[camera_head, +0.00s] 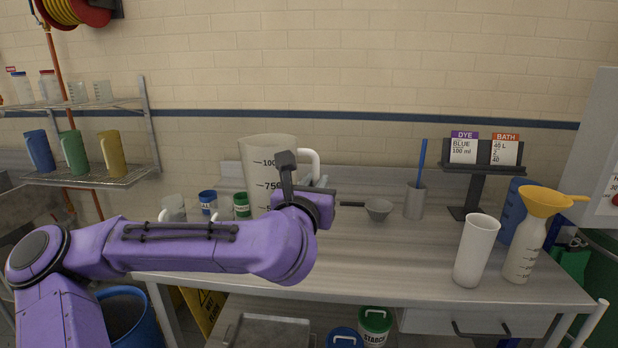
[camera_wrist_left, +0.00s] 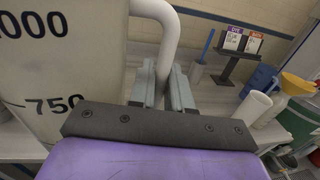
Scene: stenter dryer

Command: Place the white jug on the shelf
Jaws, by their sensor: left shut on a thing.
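The white jug (camera_head: 268,152) is large, with black volume marks and a white handle on its right side. It is upright at the back of the bench, partly hidden by my left arm; I cannot tell whether its base touches the bench. My left gripper (camera_head: 316,184) is shut on the jug's handle. In the left wrist view the fingers (camera_wrist_left: 166,88) close around the lower handle, and the jug (camera_wrist_left: 60,70) fills the left side. The wire shelf (camera_head: 90,178) at the far left holds blue, green and yellow jugs on its lower level. My right gripper is not in view.
The bench (camera_head: 380,262) has clear room in its middle.

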